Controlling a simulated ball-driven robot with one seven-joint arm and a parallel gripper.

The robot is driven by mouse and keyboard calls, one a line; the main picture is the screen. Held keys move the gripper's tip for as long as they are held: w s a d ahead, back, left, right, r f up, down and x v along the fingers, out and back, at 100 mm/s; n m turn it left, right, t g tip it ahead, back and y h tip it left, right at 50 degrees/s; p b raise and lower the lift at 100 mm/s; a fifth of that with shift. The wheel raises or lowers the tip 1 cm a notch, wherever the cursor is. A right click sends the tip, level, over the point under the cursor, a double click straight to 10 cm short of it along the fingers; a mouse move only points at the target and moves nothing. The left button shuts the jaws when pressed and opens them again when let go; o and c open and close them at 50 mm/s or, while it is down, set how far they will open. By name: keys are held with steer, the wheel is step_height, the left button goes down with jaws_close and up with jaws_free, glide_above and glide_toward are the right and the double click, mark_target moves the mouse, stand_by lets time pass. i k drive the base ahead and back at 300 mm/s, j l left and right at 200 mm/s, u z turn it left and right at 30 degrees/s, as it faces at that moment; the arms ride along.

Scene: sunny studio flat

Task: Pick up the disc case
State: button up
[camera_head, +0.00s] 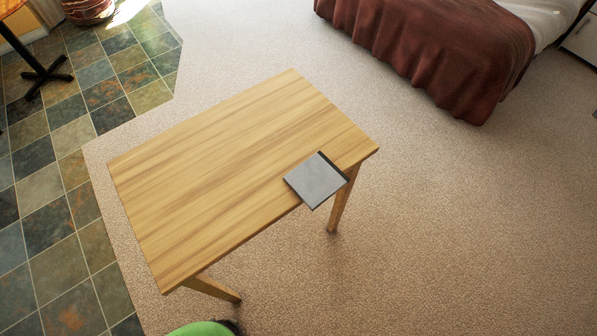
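The disc case (315,181) is a flat grey square with a dark strip along its upper right edge. It lies on the wooden table (210,165), at the table's near right edge. Its lower corner sticks out past the edge over the carpet. Nothing lies on top of the case. My gripper is not in view.
The rest of the tabletop is bare. Table legs (341,204) show below its near side. A bed with a dark red cover (440,50) stands at the upper right. Open carpet (450,220) lies to the right. A green rounded thing (203,329) shows at the bottom edge.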

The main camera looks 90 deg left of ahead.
mark_target(316, 180)
steer(key=u, duration=1.7)
steer(key=z, duration=2.25)
steer(key=u, duration=2.25)
